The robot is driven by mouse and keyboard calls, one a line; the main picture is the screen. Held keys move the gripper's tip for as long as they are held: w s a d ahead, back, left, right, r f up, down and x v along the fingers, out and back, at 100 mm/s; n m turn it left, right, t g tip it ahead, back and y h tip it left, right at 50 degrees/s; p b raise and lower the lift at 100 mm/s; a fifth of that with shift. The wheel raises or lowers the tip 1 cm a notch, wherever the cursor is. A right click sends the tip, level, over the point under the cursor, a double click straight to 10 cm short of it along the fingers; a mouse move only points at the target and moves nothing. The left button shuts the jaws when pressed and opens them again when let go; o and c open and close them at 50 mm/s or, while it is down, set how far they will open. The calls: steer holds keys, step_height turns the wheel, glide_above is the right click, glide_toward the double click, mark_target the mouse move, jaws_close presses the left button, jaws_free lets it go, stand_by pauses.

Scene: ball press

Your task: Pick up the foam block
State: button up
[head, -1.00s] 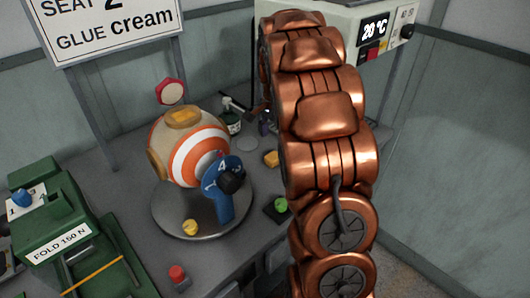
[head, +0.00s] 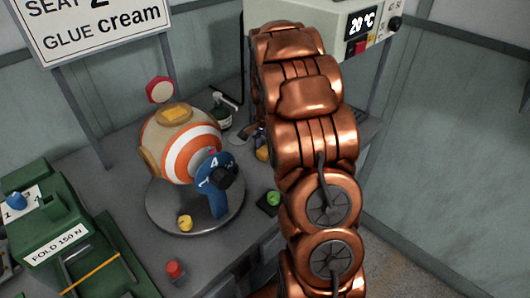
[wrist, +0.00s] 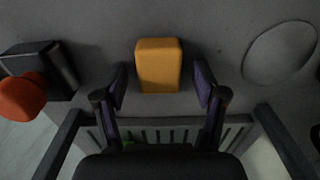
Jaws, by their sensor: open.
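The foam block is likely the orange-yellow block (wrist: 159,65) lying on the grey bench in the wrist view, at the upper middle. In the head view the block (head: 262,153) is mostly hidden behind my copper arm and gripper. My gripper (wrist: 160,80) is open, with one dark finger to the left of the block and one to the right. Gaps show between both fingers and the block's near end. Whether the fingertips are level with the block is unclear.
A striped ball (head: 190,152) sits on a round turntable (head: 165,216), with a blue lever (head: 217,180) in front. A box with a green button (head: 272,199) and a red button (head: 174,269) are near the bench edge. A green press (head: 45,228) stands left. A pale disc (wrist: 280,53) lies right of the block.

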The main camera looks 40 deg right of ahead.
mark_target(267, 149)
steer(key=shift+c, duration=0.3)
steer(key=c, duration=0.9)
step_height(267, 149, up, 10)
steer(key=shift+b, duration=0.8)
steer(key=shift+c, duration=0.2)
